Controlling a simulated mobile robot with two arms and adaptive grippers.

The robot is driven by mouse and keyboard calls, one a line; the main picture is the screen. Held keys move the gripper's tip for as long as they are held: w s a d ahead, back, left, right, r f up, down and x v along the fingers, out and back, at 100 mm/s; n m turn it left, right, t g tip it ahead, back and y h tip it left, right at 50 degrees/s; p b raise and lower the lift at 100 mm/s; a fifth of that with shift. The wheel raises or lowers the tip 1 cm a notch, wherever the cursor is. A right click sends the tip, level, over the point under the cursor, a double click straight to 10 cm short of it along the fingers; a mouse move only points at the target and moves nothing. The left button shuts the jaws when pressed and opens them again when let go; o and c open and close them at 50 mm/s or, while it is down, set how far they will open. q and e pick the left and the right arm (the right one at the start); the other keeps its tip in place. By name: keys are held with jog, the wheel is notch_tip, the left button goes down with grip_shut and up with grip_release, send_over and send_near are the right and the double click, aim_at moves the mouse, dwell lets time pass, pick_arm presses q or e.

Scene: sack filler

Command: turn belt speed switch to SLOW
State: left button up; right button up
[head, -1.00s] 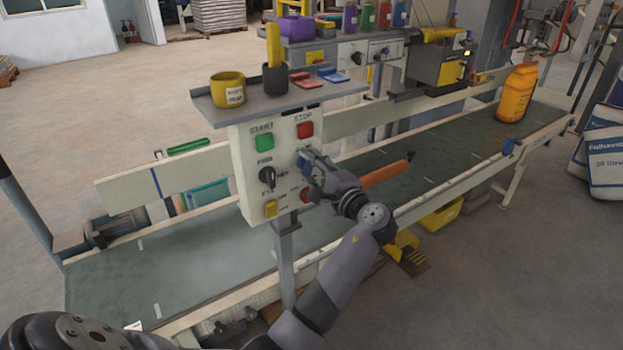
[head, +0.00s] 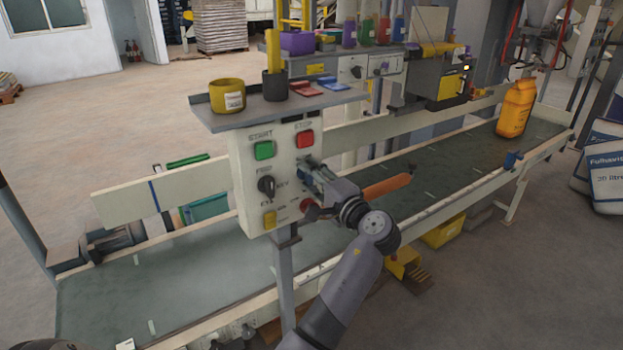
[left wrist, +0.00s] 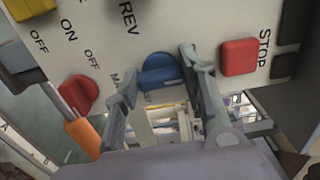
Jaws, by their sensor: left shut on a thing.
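A white control panel (head: 252,190) stands on a post beside the conveyor belt (head: 200,270). My left gripper (head: 312,174) is at the panel's right side, below the red STOP button (head: 305,139). In the left wrist view, my left gripper (left wrist: 161,72) has its fingers on either side of a blue knob (left wrist: 158,72), shut on it. The lettering by this knob is partly hidden, and I cannot read its setting. My right gripper is not in view.
The panel also carries a green START button (head: 264,150), a black FWD/REV knob (head: 266,186), a yellow switch (head: 269,219) and a red knob (left wrist: 78,95) near the left finger. A shelf above holds a yellow cup (head: 228,96). An orange sack (head: 516,108) stands on the belt.

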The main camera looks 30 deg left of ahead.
pick_arm(q)
jog(key=o, duration=1.2)
jog(key=shift+c, duration=0.2)
jog(key=v, duration=0.7)
jog(key=shift+d, duration=0.2)
jog(key=shift+s+f, duration=0.1)
